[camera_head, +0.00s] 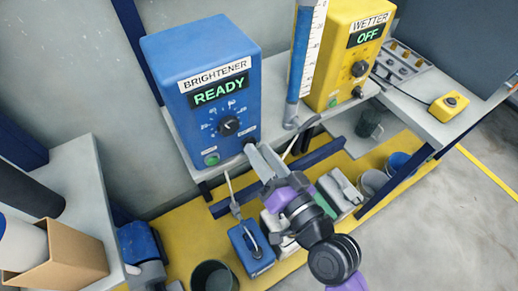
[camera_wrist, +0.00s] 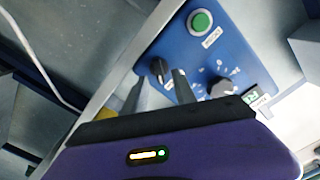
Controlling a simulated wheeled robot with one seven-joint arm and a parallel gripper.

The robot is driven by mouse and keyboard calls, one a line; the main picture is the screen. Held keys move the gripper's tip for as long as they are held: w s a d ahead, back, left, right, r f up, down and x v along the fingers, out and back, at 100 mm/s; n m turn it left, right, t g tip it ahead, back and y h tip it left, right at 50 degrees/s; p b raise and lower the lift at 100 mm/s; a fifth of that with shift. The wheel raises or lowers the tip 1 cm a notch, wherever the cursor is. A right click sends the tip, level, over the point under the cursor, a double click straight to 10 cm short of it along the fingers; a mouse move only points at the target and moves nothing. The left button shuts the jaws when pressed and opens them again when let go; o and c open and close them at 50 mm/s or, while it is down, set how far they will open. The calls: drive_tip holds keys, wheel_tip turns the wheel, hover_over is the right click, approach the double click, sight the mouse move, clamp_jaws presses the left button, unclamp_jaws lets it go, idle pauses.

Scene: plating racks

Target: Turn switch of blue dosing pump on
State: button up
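The blue dosing pump (camera_head: 180,70), labelled BRIGHTENER, stands on a grey shelf. Its display (camera_head: 217,92) reads READY in green. A small black switch (camera_wrist: 159,70) sits low on its front panel, seen in the wrist view. In the head view my gripper's fingers partly cover that lower right corner. My gripper (camera_head: 262,158) is open. In the wrist view its two fingertips (camera_wrist: 158,84) are apart, one on each side of the switch's line. I cannot tell whether they touch it. A green button (camera_head: 212,159) and a larger numbered dial (camera_head: 229,125) are also on the panel.
A yellow WETTER pump (camera_head: 345,50) reading OFF stands to the right, beyond a scaled column (camera_head: 305,55). Blue and grey containers (camera_head: 250,250) stand on the yellow floor below. A cardboard box (camera_head: 70,250) sits on the left bench. A yellow-cased button (camera_head: 449,106) lies at right.

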drive_tip(key=b+v, duration=0.1)
drive_tip(key=v, duration=0.5)
drive_tip(key=shift+s, duration=0.2)
drive_tip(key=shift+d, duration=0.15)
drive_tip(key=s+d+r+t+h+p, duration=0.25)
drive_tip(key=s+d+h, duration=0.35)
drive_tip(key=d, duration=0.5)
drive_tip(key=s+d+r+g+h+p, duration=0.1)
drive_tip(key=s+d+h+p, duration=0.1)
drive_tip(key=s, duration=0.7)
drive_tip(key=s+d+r+g+h+p, duration=0.1)
drive_tip(key=s+d+p, duration=0.3)
drive_tip(key=s, duration=0.6)
drive_tip(key=shift+d+r+g+h, duration=0.35)
drive_tip(key=shift+d+r+h, duration=0.05)
drive_tip(key=shift+r+h, duration=0.15)
